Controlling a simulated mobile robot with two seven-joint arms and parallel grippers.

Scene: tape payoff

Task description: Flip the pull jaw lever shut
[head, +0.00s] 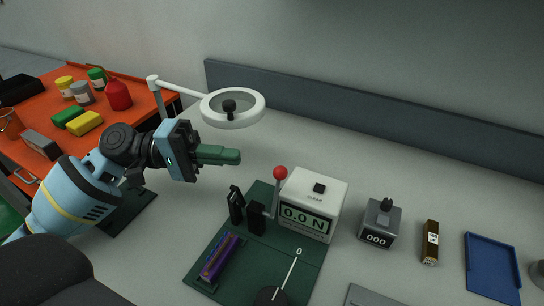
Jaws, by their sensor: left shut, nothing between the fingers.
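The pull jaw lever (276,192) is a thin grey rod with a red ball knob on top. It stands nearly upright in front of the white force readout box (318,230), which shows 0.0 N. At its foot are two small black jaw blocks (246,211) on a dark green base plate (297,270). My left gripper (238,157) comes in from the left, with its green fingers shut and empty. It is to the left of the red knob in the picture, apart from it. My right gripper is not in view.
A purple strip piece (220,258) lies on the plate. A ring magnifier lamp (252,118) stands behind my gripper. To the right are a grey counter (378,239), a brown block (431,248) and a blue tray (478,283). An orange cart (50,105) holds jars at left.

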